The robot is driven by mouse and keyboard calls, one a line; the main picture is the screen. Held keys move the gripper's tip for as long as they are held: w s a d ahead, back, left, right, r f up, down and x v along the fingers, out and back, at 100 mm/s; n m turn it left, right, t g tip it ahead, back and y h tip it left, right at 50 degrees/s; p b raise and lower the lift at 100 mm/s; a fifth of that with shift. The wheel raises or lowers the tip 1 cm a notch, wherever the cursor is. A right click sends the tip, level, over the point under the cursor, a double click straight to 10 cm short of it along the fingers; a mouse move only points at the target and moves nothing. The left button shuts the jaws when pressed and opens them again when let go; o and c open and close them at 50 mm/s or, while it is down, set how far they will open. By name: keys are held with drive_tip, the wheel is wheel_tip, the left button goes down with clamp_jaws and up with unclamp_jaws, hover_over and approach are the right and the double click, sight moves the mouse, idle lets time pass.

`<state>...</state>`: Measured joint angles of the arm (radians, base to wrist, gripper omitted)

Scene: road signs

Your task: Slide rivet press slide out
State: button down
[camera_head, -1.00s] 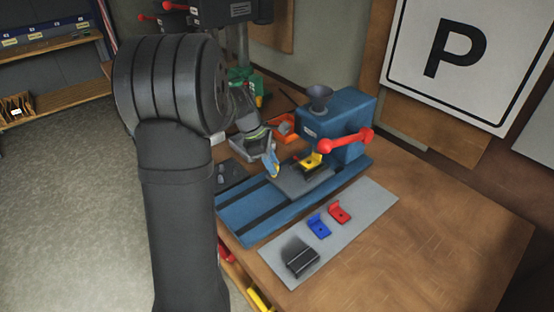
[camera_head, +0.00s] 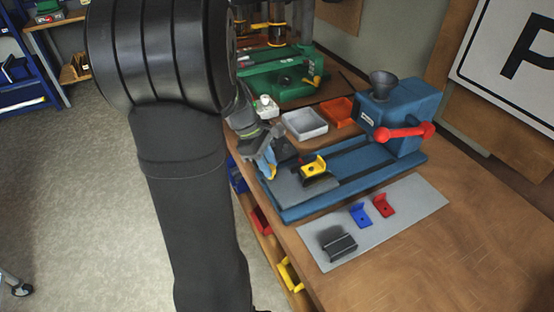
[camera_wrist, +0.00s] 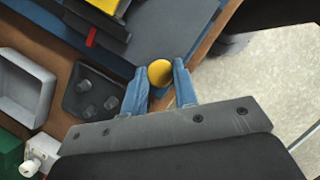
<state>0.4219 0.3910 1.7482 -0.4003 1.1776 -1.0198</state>
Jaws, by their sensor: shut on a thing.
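The blue rivet press (camera_head: 408,106) stands on the table, with a funnel on top and a red lever. Its grey slide plate (camera_head: 297,190) lies at the near left end of the blue rail base (camera_head: 385,163), clear of the press body. A yellow bracket (camera_head: 314,166) sits on the slide in a black holder. My gripper (camera_head: 270,165) is at the slide's outer end. In the wrist view, its blue fingers (camera_wrist: 160,88) are shut on a round yellow knob (camera_wrist: 160,71). The slide plate (camera_wrist: 180,30) shows just beyond the knob.
A grey mat (camera_head: 420,202) in front holds a blue bracket (camera_head: 360,215), a red bracket (camera_head: 383,206) and a black block (camera_head: 338,243). A white tray (camera_head: 304,124) and an orange tray (camera_head: 338,112) stand behind the rails. The floor is open at left.

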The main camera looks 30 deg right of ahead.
drive_tip(key=shift+a, duration=0.3)
drive_tip(key=c, duration=1.1)
unclamp_jaws()
drive_tip(key=shift+a, duration=0.1)
drive_tip(key=shift+w+r, duration=0.2)
drive_tip(key=shift+r, duration=0.3)
drive_tip(key=v, duration=1.6)
drive_tip(key=shift+r, duration=0.15)
